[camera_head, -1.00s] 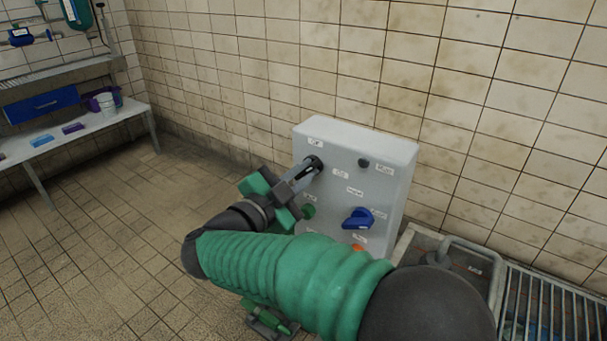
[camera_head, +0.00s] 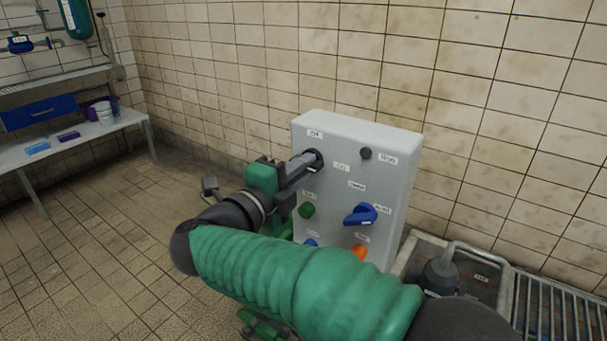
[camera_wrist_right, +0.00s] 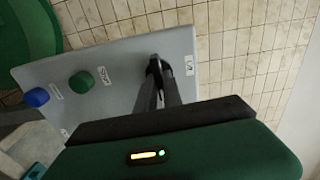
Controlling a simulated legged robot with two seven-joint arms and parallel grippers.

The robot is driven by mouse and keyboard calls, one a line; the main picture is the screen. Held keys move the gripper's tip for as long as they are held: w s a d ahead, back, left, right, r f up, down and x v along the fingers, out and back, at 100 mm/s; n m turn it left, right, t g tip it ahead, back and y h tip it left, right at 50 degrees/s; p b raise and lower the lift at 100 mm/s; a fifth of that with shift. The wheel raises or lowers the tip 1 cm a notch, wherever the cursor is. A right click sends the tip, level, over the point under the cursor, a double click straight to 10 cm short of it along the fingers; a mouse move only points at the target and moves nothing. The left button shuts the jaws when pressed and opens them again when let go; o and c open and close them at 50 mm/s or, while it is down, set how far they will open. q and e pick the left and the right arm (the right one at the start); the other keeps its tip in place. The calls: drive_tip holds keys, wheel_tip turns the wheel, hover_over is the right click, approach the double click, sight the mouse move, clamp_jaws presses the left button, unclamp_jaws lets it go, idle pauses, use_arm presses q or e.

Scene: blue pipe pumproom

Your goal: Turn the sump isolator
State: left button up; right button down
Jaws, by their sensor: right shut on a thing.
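A pale grey control box (camera_head: 390,150) stands against the tiled wall. Near its top left is a dark round knob (camera_head: 318,157), with small labels reading roughly "Off" above it and "On" to its lower right. My right gripper (camera_head: 309,161) is shut on this knob, and its fingers hide most of it. In the right wrist view the two fingers (camera_wrist_right: 161,78) close on the dark knob (camera_wrist_right: 153,64) at the face of the box. I cannot read the knob's exact angle.
A metal rail and grating (camera_head: 560,305) lie at the right. A bench (camera_head: 80,145) stands far left; the floor between is clear.

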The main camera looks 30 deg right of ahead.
drive_tip(key=shift+a+f+m, duration=0.1)
drive_tip(key=shift+f+m, duration=0.2)
drive_tip(key=c, duration=1.5)
unclamp_jaws()
drive_tip(key=shift+r, duration=0.15)
